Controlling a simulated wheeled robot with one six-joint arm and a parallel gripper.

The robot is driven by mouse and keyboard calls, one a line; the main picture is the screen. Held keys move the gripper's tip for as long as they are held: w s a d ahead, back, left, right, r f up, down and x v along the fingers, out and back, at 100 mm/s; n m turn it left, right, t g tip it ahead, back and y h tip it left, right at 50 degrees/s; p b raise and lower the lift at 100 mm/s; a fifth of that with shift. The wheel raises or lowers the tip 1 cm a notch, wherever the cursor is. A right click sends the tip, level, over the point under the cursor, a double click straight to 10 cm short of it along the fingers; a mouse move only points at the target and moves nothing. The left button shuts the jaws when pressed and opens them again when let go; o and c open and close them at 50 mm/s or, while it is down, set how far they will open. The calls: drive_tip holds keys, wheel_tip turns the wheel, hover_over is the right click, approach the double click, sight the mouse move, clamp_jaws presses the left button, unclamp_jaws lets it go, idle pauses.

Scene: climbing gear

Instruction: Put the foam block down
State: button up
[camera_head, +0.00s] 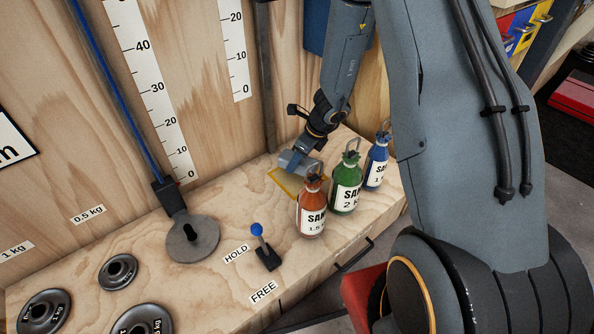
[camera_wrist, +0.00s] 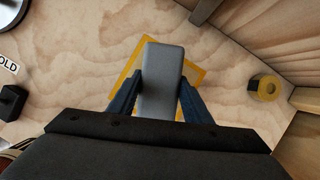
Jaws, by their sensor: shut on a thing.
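The foam block is a grey rounded oblong (camera_wrist: 162,75), held lengthwise between the two blue fingers of my gripper (camera_wrist: 158,98) in the wrist view. My gripper is shut on it. Below the block is a yellow square outline (camera_wrist: 198,76) on the wooden bench top; the block covers part of it and sticks out past its far edge. In the head view the foam block (camera_head: 301,163) is at my gripper (camera_head: 298,160), over the yellow outline (camera_head: 283,184), behind the bottles. I cannot tell whether the block touches the bench.
Orange (camera_head: 311,212), green (camera_head: 345,188) and blue (camera_head: 376,165) sand bottles stand in front of the outline. A blue-knobbed lever (camera_head: 262,240) and a round grey plate (camera_head: 192,240) are to the left.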

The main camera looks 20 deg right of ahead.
sight(297, 168)
drive_tip(key=shift+f+b, duration=0.75)
drive_tip(key=shift+f, duration=1.05)
drive_tip(key=shift+f, duration=0.15)
drive_tip(key=o, duration=1.1)
drive_tip(key=shift+c, duration=0.2)
